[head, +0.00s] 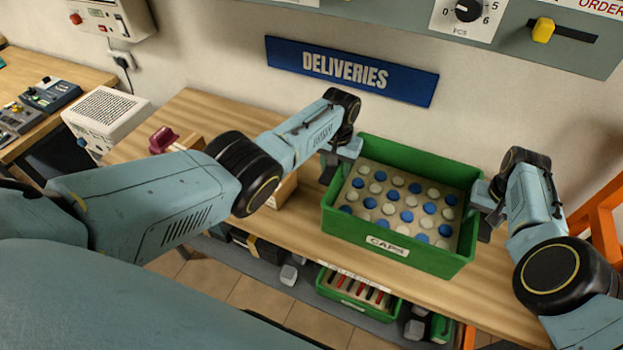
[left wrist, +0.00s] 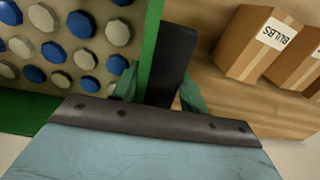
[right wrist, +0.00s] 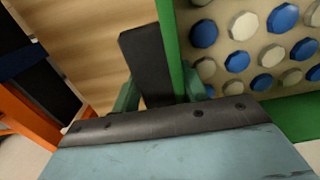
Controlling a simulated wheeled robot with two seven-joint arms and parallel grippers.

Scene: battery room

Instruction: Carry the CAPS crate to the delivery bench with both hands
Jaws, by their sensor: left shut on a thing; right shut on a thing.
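The green CAPS crate (head: 400,250) holds rows of blue and white caps and is at the bench under the DELIVERIES sign, seemingly level. I cannot tell whether its base touches the wooden delivery bench (head: 290,228). My left gripper (head: 335,165) is shut on the crate's left wall, which also shows in the left wrist view (left wrist: 151,45). My right gripper (head: 486,208) is shut on the right wall, which also shows in the right wrist view (right wrist: 170,50). The crate's underside is hidden.
Cardboard boxes stand left of the crate, one labelled BULBS (left wrist: 262,40). A dark red object (head: 163,139) is further left. Below the bench are a smaller green crate (head: 358,295) and other items. An orange frame (head: 598,215) stands at the right.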

